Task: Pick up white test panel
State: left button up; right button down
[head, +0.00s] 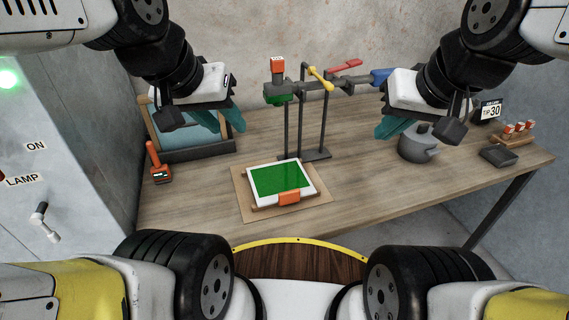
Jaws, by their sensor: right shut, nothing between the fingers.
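A panel with a white border and a green face (256,199) lies flat on a brown board (242,207) in the middle of the workbench. An orange clip or block (289,197) sits at its front edge. My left gripper (228,121) has teal fingers, apart and empty, above the back left of the bench. My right gripper (392,127) is shut and empty above the bench, left of the grey pot. Both are well clear of the panel.
A dark stand (302,125) with coloured clamps rises behind the panel. A red-handled tool (158,165) and a framed tray (190,152) are at left. A grey pot (417,145), small rack (513,134) and timer sign (489,111) are at right. The bench's front right is clear.

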aim_at(283, 183)
jog(key=k+j+z, duration=0.25)
jog(key=j, duration=0.15)
jog(key=k+j+z, duration=0.1)
jog(key=j+z, duration=0.15)
jog(key=j, duration=0.15)
jog(key=k+j+z, duration=0.25)
jog(key=i+j, duration=0.05)
jog(key=j, duration=0.05)
